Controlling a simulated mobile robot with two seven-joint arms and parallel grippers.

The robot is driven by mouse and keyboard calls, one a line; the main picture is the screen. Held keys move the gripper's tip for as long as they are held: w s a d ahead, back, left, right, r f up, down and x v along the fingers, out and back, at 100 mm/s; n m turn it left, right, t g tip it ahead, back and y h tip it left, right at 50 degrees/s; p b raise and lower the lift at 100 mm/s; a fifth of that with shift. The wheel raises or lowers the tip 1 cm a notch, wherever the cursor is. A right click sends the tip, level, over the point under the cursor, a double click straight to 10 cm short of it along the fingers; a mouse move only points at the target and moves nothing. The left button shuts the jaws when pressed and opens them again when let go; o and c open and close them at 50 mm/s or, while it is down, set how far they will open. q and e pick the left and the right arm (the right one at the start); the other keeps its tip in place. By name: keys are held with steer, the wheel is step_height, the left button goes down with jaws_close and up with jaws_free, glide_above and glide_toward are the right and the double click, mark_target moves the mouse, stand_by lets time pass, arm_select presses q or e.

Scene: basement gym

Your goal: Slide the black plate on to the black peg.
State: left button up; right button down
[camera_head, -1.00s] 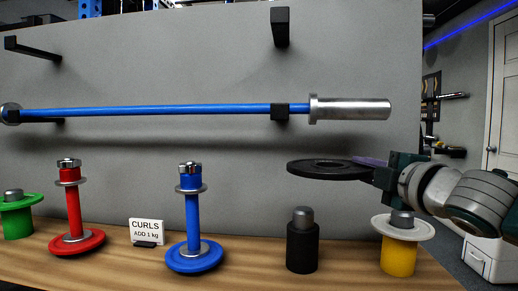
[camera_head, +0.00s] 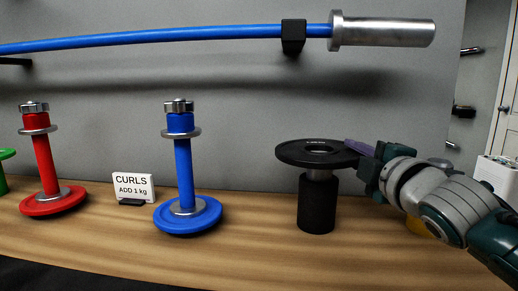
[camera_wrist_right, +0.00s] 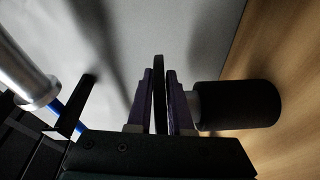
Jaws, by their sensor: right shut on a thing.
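The black plate (camera_head: 292,153) is a flat disc with a centre hole, held roughly level. My right gripper (camera_head: 354,150) is shut on its right edge; in the right wrist view the plate (camera_wrist_right: 159,88) shows edge-on between the two purple fingers. The black peg (camera_head: 317,207) stands upright on the wooden surface directly below the plate, with a silver upper part showing under the plate. The peg also shows in the right wrist view (camera_wrist_right: 238,105), beside the fingers. The plate hides the peg's tip, so I cannot tell whether the tip is inside the hole. My left gripper is out of view.
A blue dumbbell (camera_head: 183,165) and a red dumbbell (camera_head: 43,160) stand on the wooden shelf (camera_head: 255,250) to the left, with a CURLS sign (camera_head: 133,187) between them. A yellow peg (camera_head: 418,227) is mostly behind my right arm. A blue bar (camera_head: 200,37) hangs above.

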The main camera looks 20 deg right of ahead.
steer(key=shift+s+d+r, duration=0.1)
steer(key=shift+s+r, duration=0.05)
steer(key=shift+r, duration=0.15)
steer(key=shift+f+b, duration=1.65)
steer(key=shift+f, duration=0.55)
steer(key=c, duration=0.8)
jaws_free()
steer(key=shift+c, duration=0.2)
steer(key=shift+o, duration=0.5)
steer(key=shift+f, duration=0.1)
steer(key=p+v, duration=0.1)
steer(key=v, duration=0.8)
steer(key=shift+s, duration=0.4)
